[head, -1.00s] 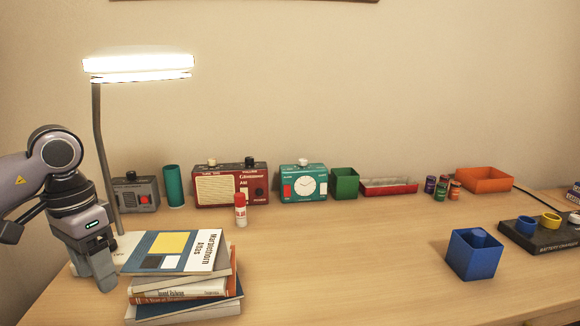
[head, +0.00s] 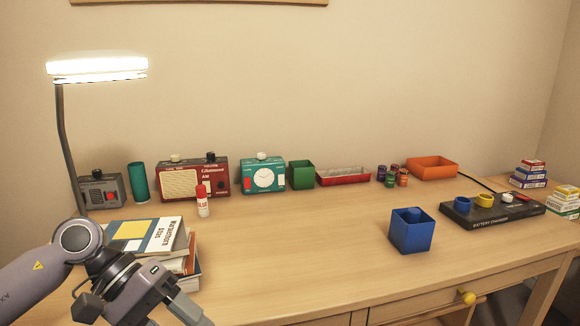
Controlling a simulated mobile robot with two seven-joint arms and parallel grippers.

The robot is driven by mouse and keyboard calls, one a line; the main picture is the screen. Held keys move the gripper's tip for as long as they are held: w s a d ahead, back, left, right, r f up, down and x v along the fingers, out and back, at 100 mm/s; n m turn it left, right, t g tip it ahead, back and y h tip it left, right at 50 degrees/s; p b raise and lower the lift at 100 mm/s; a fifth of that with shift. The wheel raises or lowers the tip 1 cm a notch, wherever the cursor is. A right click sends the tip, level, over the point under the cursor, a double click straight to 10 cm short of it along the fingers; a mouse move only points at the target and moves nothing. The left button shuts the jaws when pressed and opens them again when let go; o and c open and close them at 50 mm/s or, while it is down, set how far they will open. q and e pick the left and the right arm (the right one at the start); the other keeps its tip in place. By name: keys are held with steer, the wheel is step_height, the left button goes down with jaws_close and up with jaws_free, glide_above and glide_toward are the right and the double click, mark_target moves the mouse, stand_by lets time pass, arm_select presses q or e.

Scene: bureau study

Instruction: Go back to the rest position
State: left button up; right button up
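My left gripper (head: 178,314) is low in the head view, in front of the stack of books (head: 188,268) and partly cut off by the bottom edge. One finger shows clearly, but the gap between the fingers does not show well. I see nothing held in it. My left arm comes in from the lower left and hides part of the books and desk. My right gripper is not in view.
The desk lamp (head: 66,150) stands lit behind my arm. A red glue stick (head: 202,202) stands by the books. Radios, a clock and containers line the back. A blue box (head: 411,232) and battery charger (head: 490,211) stand right. The desk's middle (head: 300,240) is clear.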

arm_select(q)
steer(key=s+d+r+n+t+h, duration=0.1)
steer(key=d+r+n+t+h, duration=0.2)
steer(key=d+n+h, duration=0.9)
steer(key=w+a+f+m+t+y, duration=0.1)
steer(key=a+f+m+t+y, duration=0.55)
steer(key=m, duration=0.75)
steer(key=w+a+f+m+t+y, duration=0.1)
steer(key=a+f+m+t+y, duration=0.3)
steer(key=f+m+t+y, duration=0.8)
steer(key=s+a+f+n+g, duration=0.3)
steer(key=s+f+n+g, duration=0.7)
steer(key=s+f, duration=0.15)
step_height(320, 180, up, 15)
steer(key=a+p, duration=0.1)
steer(key=p, duration=1.6)
steer(key=shift+s+r+y, duration=0.15)
steer(key=shift+s+y, duration=0.15)
steer(key=shift+y, duration=0.05)
